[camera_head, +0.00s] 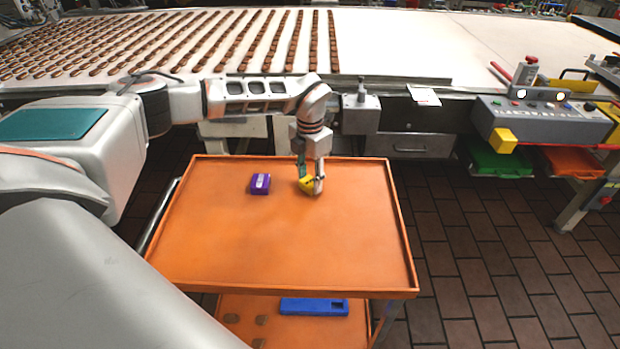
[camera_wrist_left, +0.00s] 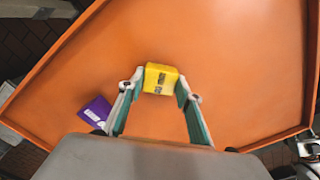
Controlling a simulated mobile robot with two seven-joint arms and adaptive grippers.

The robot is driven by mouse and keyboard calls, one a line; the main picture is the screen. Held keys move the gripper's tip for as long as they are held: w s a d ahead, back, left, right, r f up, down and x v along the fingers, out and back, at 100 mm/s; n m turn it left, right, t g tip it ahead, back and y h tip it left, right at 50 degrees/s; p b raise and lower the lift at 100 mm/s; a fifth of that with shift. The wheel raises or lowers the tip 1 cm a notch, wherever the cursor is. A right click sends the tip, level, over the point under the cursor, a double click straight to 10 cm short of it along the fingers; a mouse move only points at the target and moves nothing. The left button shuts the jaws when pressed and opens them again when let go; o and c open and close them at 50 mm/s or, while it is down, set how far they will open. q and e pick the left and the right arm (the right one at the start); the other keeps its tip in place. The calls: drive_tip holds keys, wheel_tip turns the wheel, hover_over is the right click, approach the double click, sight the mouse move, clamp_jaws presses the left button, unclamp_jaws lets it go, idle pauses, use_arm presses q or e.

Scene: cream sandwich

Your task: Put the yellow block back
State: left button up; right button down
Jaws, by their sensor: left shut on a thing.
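The yellow block (camera_head: 306,185) is at my left gripper (camera_head: 311,184), over the upper right part of the orange cart top (camera_head: 240,250). In the left wrist view the yellow block (camera_wrist_left: 161,79), with dark marks on its face, sits between the two fingertips of my left gripper (camera_wrist_left: 160,86). The gripper is shut on it. I cannot tell whether the block touches the cart top. A purple block (camera_head: 260,184) with a pale label lies on the cart to the left of the gripper; it also shows in the left wrist view (camera_wrist_left: 97,110). My right gripper is not in view.
A raised rim edges the cart top, whose front and right are clear. A conveyor (camera_head: 420,45) with rows of brown bars lies behind. A grey control panel (camera_head: 545,120) with a yellow box (camera_head: 503,140) is at right. A blue item (camera_head: 314,307) lies on the lower shelf.

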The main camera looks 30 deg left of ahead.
sight(310, 181)
use_arm(q)
drive_tip(key=shift+f, duration=0.1)
drive_tip(key=o, duration=1.2)
wheel_tip(310, 181, up, 12)
drive_tip(key=shift+r, duration=0.2)
